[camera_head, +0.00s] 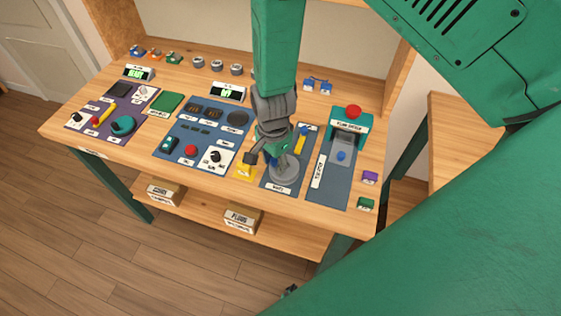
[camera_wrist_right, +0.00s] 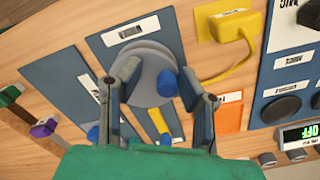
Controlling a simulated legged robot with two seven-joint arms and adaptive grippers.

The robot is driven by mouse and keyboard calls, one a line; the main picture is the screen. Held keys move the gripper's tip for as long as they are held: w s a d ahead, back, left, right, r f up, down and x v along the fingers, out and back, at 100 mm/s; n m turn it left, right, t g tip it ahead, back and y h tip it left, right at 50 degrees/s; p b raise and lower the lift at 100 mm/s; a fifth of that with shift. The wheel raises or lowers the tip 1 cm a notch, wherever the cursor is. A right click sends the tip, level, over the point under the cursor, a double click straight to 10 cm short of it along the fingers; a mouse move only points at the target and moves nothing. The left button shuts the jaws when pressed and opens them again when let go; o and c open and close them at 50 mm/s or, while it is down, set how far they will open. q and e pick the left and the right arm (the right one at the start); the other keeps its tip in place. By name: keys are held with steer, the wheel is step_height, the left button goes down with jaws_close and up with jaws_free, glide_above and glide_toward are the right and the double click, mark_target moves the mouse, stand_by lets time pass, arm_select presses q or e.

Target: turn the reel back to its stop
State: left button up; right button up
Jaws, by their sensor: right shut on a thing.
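The grey round reel (camera_head: 284,172) lies on a blue panel near the front of the bench, partly hidden by my right gripper in the head view. It also shows in the right wrist view (camera_wrist_right: 148,62), with a blue knob (camera_wrist_right: 167,84) on its face. My right gripper (camera_head: 272,154) is over the reel. The exact contact is hard to see. My left gripper is not in view.
A yellow block (camera_head: 244,173) with a plug and cable sits just left of the reel. A yellow strip (camera_head: 301,141) lies behind it on the same panel. A press with a red button (camera_head: 353,112) stands to the right. Other panels fill the left.

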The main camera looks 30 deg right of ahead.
mark_target(284, 174)
steer(key=shift+s+d, duration=0.1)
steer(key=shift+s, duration=0.5)
steer(key=c, duration=0.3)
steer(key=shift+s+d+p, duration=0.15)
steer(key=shift+s+p, duration=0.25)
steer(key=shift+p, duration=0.15)
steer(key=shift+s, duration=0.1)
steer(key=shift+s+d, duration=0.15)
steer(key=shift+s+d+p, duration=0.1)
steer(key=shift+s+p, duration=0.1)
steer(key=shift+p, duration=0.15)
steer(key=o, duration=0.6)
